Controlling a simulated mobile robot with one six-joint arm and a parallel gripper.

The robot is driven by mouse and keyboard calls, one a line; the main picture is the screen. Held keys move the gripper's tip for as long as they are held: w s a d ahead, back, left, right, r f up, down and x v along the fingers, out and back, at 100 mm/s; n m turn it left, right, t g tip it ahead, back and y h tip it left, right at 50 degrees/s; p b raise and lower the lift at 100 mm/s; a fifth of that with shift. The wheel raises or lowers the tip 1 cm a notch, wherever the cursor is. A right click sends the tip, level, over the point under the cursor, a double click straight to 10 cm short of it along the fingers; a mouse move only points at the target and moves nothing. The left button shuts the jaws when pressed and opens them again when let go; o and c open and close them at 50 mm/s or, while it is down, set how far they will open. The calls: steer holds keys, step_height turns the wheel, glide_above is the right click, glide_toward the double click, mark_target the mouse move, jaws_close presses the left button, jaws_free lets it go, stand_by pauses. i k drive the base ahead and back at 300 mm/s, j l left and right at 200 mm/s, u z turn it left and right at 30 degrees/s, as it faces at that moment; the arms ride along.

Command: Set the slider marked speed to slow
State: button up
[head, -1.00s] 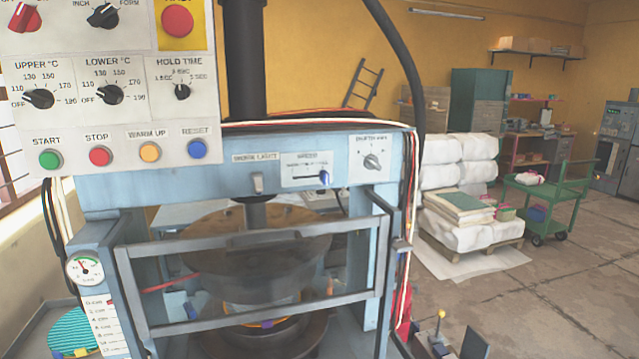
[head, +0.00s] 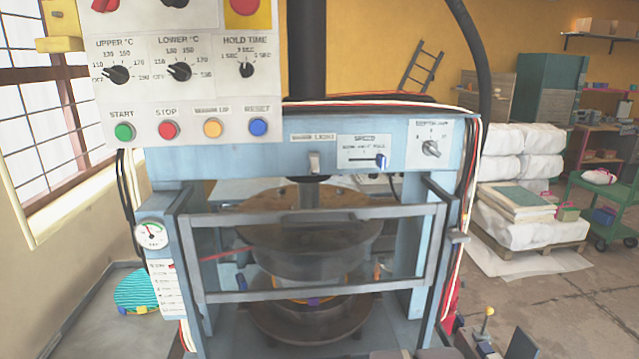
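The speed slider (head: 382,161) has a small blue knob on a white label plate (head: 364,150) marked SPEED, on the pale blue crossbeam of the press. The knob stands at the right end of its short horizontal slot. The small words above the slot are too blurred to read surely. My gripper is not in view, and nothing covers the slider.
A control box (head: 180,80) with dials and several coloured buttons stands up and left of the slider. A work-light switch (head: 314,163) and a rotary dial (head: 431,149) flank it. A guard frame (head: 312,293) crosses the press below.

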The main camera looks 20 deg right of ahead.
mark_target(381, 160)
steer(key=i+j+z, duration=0.15)
steer(key=z, duration=0.2)
steer(key=l+z, duration=0.15)
steer(key=l, duration=0.15)
steer(key=j+z, duration=0.15)
steer(key=j, duration=0.45)
